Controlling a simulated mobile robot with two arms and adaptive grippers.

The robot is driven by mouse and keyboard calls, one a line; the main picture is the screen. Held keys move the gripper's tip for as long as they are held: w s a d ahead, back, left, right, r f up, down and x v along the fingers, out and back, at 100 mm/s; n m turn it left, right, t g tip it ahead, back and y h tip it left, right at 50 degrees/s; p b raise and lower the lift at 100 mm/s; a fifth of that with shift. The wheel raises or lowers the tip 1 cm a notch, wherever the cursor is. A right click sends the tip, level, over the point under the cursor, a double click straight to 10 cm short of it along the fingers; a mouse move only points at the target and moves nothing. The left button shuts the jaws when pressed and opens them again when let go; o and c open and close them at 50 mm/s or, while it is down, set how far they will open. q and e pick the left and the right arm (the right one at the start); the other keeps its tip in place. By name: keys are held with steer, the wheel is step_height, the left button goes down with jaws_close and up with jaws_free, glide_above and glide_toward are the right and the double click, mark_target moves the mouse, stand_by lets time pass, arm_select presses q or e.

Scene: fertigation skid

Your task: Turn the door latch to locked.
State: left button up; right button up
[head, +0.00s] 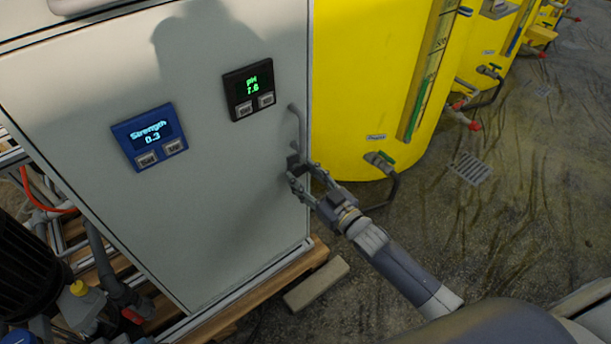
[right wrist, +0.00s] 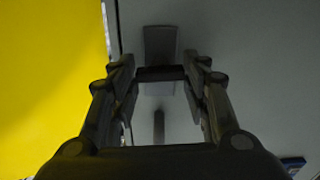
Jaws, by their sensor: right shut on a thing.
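The door latch (head: 293,161) is a small dark piece near the right edge of the pale grey cabinet door (head: 220,205), just below the grey door handle (head: 297,122). My right gripper (head: 296,173) is shut on the latch. In the right wrist view the latch (right wrist: 160,73) is a dark bar lying crosswise between the two fingertips, in front of a grey plate (right wrist: 160,43). The fingers partly hide the latch in the head view, and I cannot read any lock marking. My left gripper is not in view.
A blue Strength display (head: 150,136) and a black pH display (head: 249,90) sit on the door. A yellow tank (head: 365,70) with a small tap (head: 380,160) stands close to the right of the cabinet. Pipes fill the lower left. The floor at right is open.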

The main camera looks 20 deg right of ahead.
steer(key=n+p, duration=0.1)
steer(key=n, duration=0.4)
steer(key=shift+p, duration=0.4)
steer(key=n, duration=0.2)
steer(key=shift+n, duration=0.4)
steer(key=n, duration=0.2)
steer(key=shift+n, duration=0.3)
steer(key=n, duration=0.3)
steer(key=shift+n, duration=0.9)
steer(key=shift+n+b, duration=0.3)
steer(key=shift+n, duration=0.5)
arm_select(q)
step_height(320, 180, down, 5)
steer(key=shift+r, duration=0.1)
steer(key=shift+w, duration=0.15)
arm_select(e)
steer(key=o, duration=1.1)
steer(key=shift+c, duration=0.2)
